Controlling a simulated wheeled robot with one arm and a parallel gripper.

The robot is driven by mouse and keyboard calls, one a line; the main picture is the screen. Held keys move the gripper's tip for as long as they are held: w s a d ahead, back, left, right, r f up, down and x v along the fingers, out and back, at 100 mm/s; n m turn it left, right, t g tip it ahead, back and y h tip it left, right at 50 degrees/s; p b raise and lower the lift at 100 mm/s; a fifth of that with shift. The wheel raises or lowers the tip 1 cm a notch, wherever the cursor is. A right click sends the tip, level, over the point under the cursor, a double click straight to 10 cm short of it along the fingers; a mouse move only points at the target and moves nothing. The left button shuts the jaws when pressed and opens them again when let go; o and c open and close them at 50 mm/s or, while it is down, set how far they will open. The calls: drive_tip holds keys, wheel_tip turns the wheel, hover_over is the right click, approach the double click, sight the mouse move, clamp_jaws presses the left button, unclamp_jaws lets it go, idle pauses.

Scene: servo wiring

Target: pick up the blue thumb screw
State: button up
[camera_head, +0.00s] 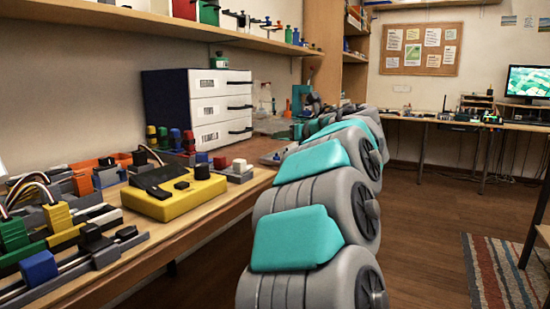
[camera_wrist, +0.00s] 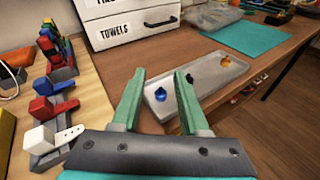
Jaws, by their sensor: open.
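The blue thumb screw (camera_wrist: 161,94) lies in a shallow grey tray (camera_wrist: 208,84) on the wooden bench in the wrist view. It appears between the two green fingers of my gripper (camera_wrist: 161,74), beyond them and not touching either. My gripper is open and empty. A dark screw (camera_wrist: 190,78) and a gold-coloured one (camera_wrist: 226,61) lie in the same tray, farther right. The right finger hides part of the tray. In the head view my own arm covers my gripper, and I cannot make out the blue screw there.
Left of my gripper stand servo-like parts with white (camera_wrist: 40,138) and red (camera_wrist: 42,108) blocks. White drawers (camera_wrist: 128,20) stand behind. A teal mat (camera_wrist: 252,38) lies beyond the tray. A yellow box (camera_head: 175,196) sits on the near bench in the head view.

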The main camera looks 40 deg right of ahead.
sight(277, 157)
drive_tip(key=f+n, duration=0.1)
drive_tip(key=f, duration=0.1)
drive_tip(key=s+f+n+g+y, duration=0.1)
drive_tip(key=shift+a+f+n+g+y, duration=0.2)
drive_tip(key=shift+f+n+g+y, duration=0.1)
drive_tip(key=shift+f+n, duration=0.1)
drive_tip(key=shift+x, duration=1.15)
drive_tip(key=shift+d+p+x, duration=0.2)
drive_tip(key=shift+p+x, duration=0.15)
drive_tip(key=shift+x, duration=0.95)
drive_tip(key=shift+d+p+x, duration=0.25)
drive_tip(key=shift+p+x, duration=0.05)
drive_tip(key=shift+x, duration=1)
clamp_jaws()
